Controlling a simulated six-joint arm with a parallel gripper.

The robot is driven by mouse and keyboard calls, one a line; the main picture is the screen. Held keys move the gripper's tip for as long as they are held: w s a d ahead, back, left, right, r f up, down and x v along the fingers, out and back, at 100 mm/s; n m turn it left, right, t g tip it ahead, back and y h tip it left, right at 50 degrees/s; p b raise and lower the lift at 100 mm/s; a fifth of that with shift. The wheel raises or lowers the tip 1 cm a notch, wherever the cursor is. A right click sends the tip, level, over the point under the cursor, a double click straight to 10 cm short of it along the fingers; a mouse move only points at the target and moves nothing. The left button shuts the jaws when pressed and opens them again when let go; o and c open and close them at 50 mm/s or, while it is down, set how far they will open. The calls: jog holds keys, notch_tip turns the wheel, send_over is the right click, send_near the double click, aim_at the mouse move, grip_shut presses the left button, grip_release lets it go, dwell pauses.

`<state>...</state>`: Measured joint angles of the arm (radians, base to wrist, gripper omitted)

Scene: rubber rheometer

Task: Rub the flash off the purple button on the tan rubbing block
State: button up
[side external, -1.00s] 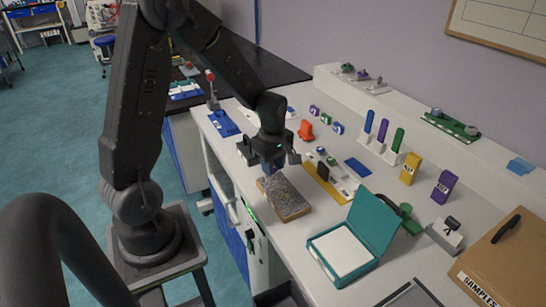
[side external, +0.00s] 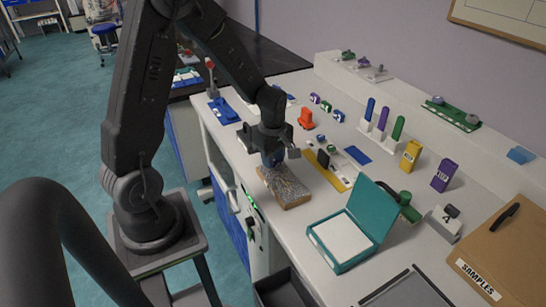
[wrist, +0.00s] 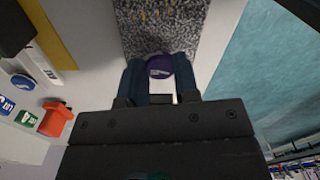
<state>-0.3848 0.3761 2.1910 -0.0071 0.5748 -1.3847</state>
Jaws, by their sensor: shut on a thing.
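The purple button (wrist: 159,66) shows in the wrist view between my fingertips, its top face partly pale. My gripper (wrist: 160,80) is shut on it. The tan rubbing block (wrist: 165,25) has a grey speckled top and lies just beyond the button in the wrist view. In the side view the block (side external: 284,188) lies flat on the white bench, with tan sides. My gripper (side external: 272,160) points down at the block's far end there. The button is hidden by the fingers in the side view, and I cannot tell whether it touches the block.
A yellow strip (side external: 326,172) with small parts lies right of the block. An open teal box (side external: 340,240) stands in front. An orange item (side external: 306,118), upright coloured tubes (side external: 383,118) and a yellow box (side external: 411,154) stand farther back. Bare bench lies between.

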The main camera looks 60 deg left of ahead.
jog(key=shift+f, duration=0.6)
dwell(1.1)
jog(key=o, duration=0.9)
jog(key=shift+r, duration=0.3)
jog(key=shift+c, duration=0.3)
jog(key=c, duration=0.9)
jog(key=shift+d, duration=0.15)
